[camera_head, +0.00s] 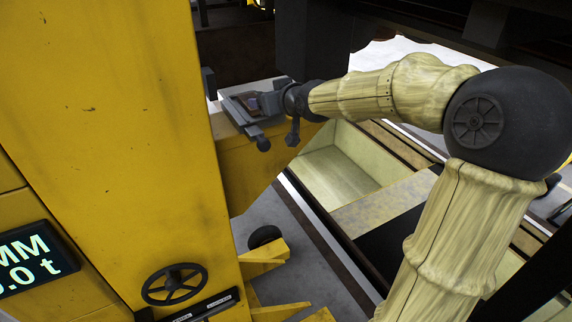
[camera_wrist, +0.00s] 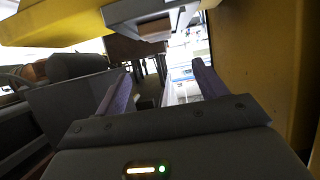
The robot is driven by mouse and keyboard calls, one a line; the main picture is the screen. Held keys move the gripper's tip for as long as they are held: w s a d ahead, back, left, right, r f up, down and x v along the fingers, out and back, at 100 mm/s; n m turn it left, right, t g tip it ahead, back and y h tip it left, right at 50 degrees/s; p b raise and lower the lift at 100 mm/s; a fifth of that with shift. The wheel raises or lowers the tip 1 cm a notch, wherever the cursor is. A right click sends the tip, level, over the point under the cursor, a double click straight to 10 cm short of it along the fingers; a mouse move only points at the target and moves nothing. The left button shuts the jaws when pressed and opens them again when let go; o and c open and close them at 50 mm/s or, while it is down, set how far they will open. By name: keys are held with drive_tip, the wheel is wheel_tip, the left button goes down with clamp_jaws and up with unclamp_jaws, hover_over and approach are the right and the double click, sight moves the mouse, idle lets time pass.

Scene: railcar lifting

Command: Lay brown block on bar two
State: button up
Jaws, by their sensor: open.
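My gripper (camera_head: 252,128) is open, at the pale-topped end of a yellow bar (camera_head: 243,165) that juts from the yellow column. In the wrist view its two fingers (camera_wrist: 160,88) stand wide apart with nothing held between them. A small brown piece (camera_wrist: 153,33), probably the brown block, shows beyond the fingertips against a pale grey plate (camera_wrist: 140,11) on a yellow part (camera_wrist: 50,22). It looks apart from the fingers. In the head view the gripper mostly hides this spot. I cannot tell the bar's number.
The yellow column (camera_head: 105,120) stands close on the left, with a black handwheel (camera_head: 174,284) and a lit display (camera_head: 30,262). A dark structure (camera_head: 400,22) hangs overhead.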

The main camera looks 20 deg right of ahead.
sight(267, 140)
drive_tip(key=s+f+g, duration=0.1)
drive_tip(key=f, duration=0.1)
drive_tip(key=s+a+f+g, duration=0.1)
drive_tip(key=f, duration=0.2)
drive_tip(key=s+a+f+g, duration=0.1)
drive_tip(key=f, duration=0.2)
drive_tip(key=shift+s+a+f+h, duration=0.15)
drive_tip(key=shift+s+a+h, duration=0.05)
drive_tip(key=shift+s+h, duration=0.15)
drive_tip(key=s+f+g, duration=0.2)
drive_tip(key=s+f, duration=0.2)
drive_tip(key=s, duration=0.4)
drive_tip(key=s+f+m+g+h, duration=0.1)
drive_tip(key=s+f+g, duration=0.2)
drive_tip(key=s+f, duration=0.2)
drive_tip(key=s+f+m+g+h, duration=0.1)
drive_tip(key=s+f, duration=0.4)
drive_tip(key=s, duration=0.5)
drive_tip(key=shift+s+d+g, duration=0.15)
drive_tip(key=shift+s+g, duration=0.2)
drive_tip(key=shift+g, duration=0.55)
